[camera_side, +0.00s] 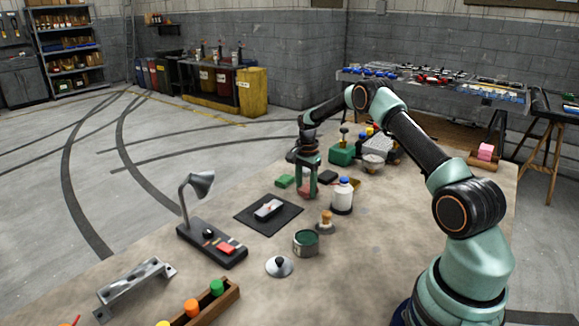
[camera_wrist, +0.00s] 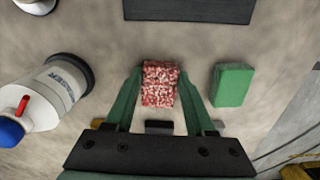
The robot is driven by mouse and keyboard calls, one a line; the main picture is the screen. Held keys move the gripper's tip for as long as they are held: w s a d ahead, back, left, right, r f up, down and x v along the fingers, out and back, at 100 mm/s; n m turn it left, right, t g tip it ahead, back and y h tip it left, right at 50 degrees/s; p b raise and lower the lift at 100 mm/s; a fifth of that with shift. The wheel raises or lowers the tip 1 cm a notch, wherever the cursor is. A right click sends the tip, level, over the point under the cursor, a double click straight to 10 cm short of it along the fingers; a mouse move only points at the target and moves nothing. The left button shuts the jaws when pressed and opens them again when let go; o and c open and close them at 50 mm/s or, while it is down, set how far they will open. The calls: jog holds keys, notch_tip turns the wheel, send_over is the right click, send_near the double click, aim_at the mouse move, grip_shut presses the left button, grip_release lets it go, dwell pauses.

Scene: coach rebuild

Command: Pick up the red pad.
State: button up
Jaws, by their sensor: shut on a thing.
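The red pad (camera_wrist: 160,82) is a speckled red and whitish block, seen in the wrist view between the two green fingers of my gripper (camera_wrist: 160,92). The fingers are shut on its sides. In the side view my gripper (camera_side: 307,187) points down at the bench, with a little of the red pad (camera_side: 304,193) showing between its fingers. I cannot tell whether the pad touches the bench top. A green pad (camera_wrist: 233,85) lies just right of the gripper in the wrist view, and it shows left of it in the side view (camera_side: 285,181).
A white bottle with a blue cap (camera_side: 343,196) stands close right of my gripper. A dark block (camera_side: 328,176) lies behind it, near a green box (camera_side: 342,153).

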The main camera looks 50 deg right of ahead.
aim_at(306, 188)
notch_tip(306, 188, up, 20)
dwell(0.5)
